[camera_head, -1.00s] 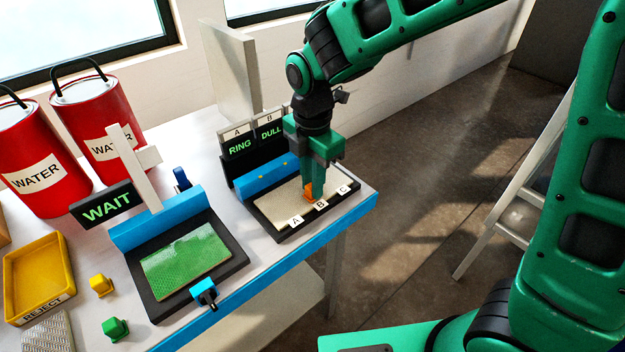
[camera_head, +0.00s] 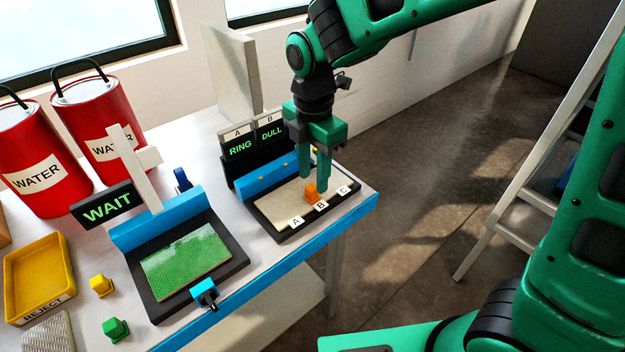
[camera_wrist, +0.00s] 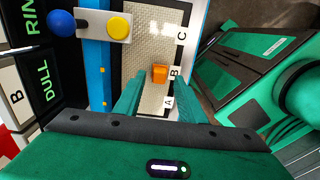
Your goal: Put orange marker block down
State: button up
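The orange marker block (camera_head: 312,193) stands on the cream textured pad of the black tray (camera_head: 282,237), near the label B. It also shows in the wrist view (camera_wrist: 159,73), beside the B label. My gripper (camera_head: 315,188) is open, with its fingers apart on either side of the block and slightly above the pad. In the wrist view the two green fingers (camera_wrist: 160,92) are spread, and the block shows beyond them with no finger touching it. The labels A, B and C line the tray's front edge.
Signs reading RING (camera_head: 240,147) and DULL (camera_head: 271,132) stand behind the tray. A WAIT sign (camera_head: 106,205) and a green-panelled tray (camera_head: 187,260) are to the left. Yellow (camera_head: 101,286) and green (camera_head: 115,328) blocks sit near the yellow REJECT tray (camera_head: 38,262). Red water cans stand behind.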

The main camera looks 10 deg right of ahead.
aim_at(313, 186)
notch_tip(313, 186, up, 9)
dwell(0.3)
jog(key=s+d+m, duration=0.2)
jog(key=d+m, duration=0.5)
jog(key=d, duration=0.4)
jog(key=s+d+m, duration=0.2)
jog(key=d+m, duration=0.5)
jog(key=d, duration=0.4)
jog(key=s+d+f+m, duration=0.3)
jog(key=s+d+m, duration=0.3)
jog(key=s+m, duration=0.2)
jog(key=s+d+f+m, duration=0.3)
jog(key=s+d+m, duration=0.4)
jog(key=s+m, duration=0.1)
jog(key=shift+s+m, duration=0.4)
jog(key=shift+m, duration=0.2)
jog(key=shift+d, duration=0.1)
